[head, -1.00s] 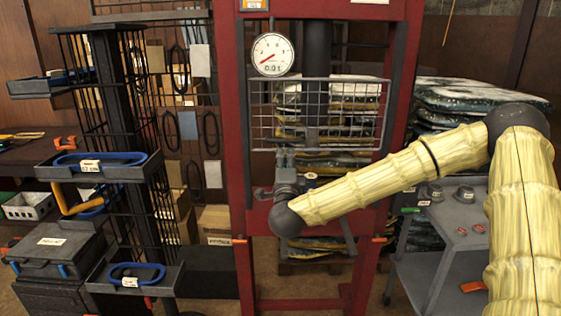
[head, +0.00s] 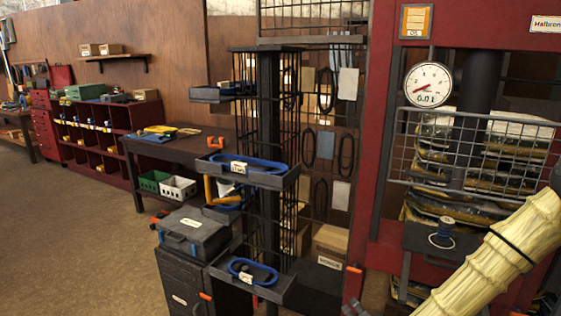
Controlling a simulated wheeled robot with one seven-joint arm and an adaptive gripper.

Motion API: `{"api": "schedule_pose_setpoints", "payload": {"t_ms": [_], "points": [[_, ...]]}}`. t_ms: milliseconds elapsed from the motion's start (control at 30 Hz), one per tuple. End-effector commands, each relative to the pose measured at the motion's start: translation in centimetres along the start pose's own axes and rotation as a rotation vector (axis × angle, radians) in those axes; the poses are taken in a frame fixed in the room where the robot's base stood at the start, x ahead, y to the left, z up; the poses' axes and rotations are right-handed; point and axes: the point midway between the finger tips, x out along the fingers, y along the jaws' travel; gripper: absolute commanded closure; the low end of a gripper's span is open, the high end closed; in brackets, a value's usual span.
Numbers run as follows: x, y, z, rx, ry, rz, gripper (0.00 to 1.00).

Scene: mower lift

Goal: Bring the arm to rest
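My arm (head: 490,262), in a pale yellow ribbed cover, crosses the lower right corner of the head view. It runs down and left out of the bottom of the picture. My gripper is outside the view, so its fingers and anything in them are hidden. The red press frame (head: 378,150) stands behind the arm, with a round dial gauge (head: 428,84) reading about 0.01 and a wire guard (head: 470,150). A dark block with a round blue-topped piece (head: 441,232) sits in the press below the guard.
A black wire rack (head: 268,150) with trays of blue loops (head: 250,172) stands left of the press. A dark case (head: 192,232) sits on a cabinet beside it. A workbench (head: 180,145) and red shelving (head: 100,135) line the wall. Open floor (head: 70,240) lies at the left.

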Motion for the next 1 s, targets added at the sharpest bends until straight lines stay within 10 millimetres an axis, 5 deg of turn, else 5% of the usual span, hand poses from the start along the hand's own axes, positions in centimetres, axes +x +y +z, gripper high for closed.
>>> {"api": "schedule_pose_setpoints", "payload": {"t_ms": [200,500,800,1000], "points": [[-3.1,8.3,9.3,-0.215,-0.249,0.150,0.65],[-10.8,19.7,17.8,-0.491,-0.588,0.346,0.65],[-20.0,28.6,21.3,-0.720,-0.890,0.511,0.65],[-23.0,30.9,21.6,-0.785,-0.981,0.559,0.65]]}}
